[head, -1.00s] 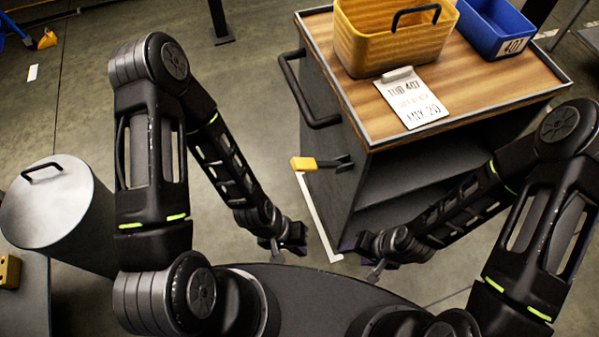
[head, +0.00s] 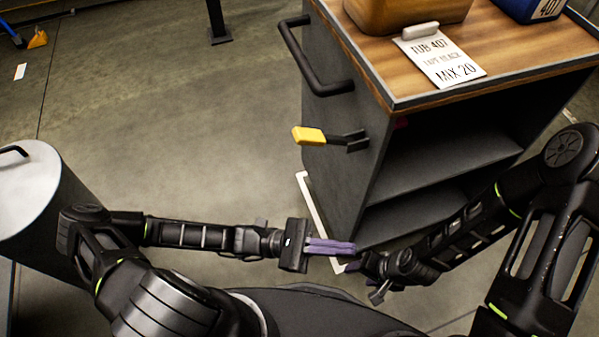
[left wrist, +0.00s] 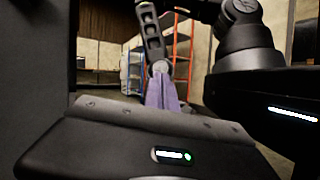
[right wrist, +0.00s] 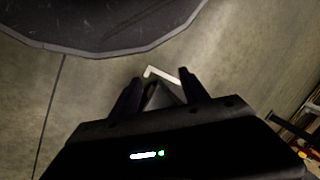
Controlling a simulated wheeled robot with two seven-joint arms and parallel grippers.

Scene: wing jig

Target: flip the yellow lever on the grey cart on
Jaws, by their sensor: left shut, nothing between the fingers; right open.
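The yellow lever (head: 309,135) sticks out to the left from the side panel of the grey cart (head: 345,170), on a dark bracket below the black handle. My left gripper (head: 354,247) is shut and empty, its purple fingers pointing right, below the lever and apart from it. In the left wrist view its fingers (left wrist: 162,95) are together. My right gripper (right wrist: 160,90) is open and empty; in the head view it is low by the cart's front lower corner, partly hidden by its own wrist. The lever is not seen in either wrist view.
The black handle (head: 315,65) juts from the cart's side above the lever. A tan tub (head: 405,14), a blue tub (head: 528,8) and a label card (head: 443,60) are on the wooden top. A grey drum (head: 35,200) stands at left.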

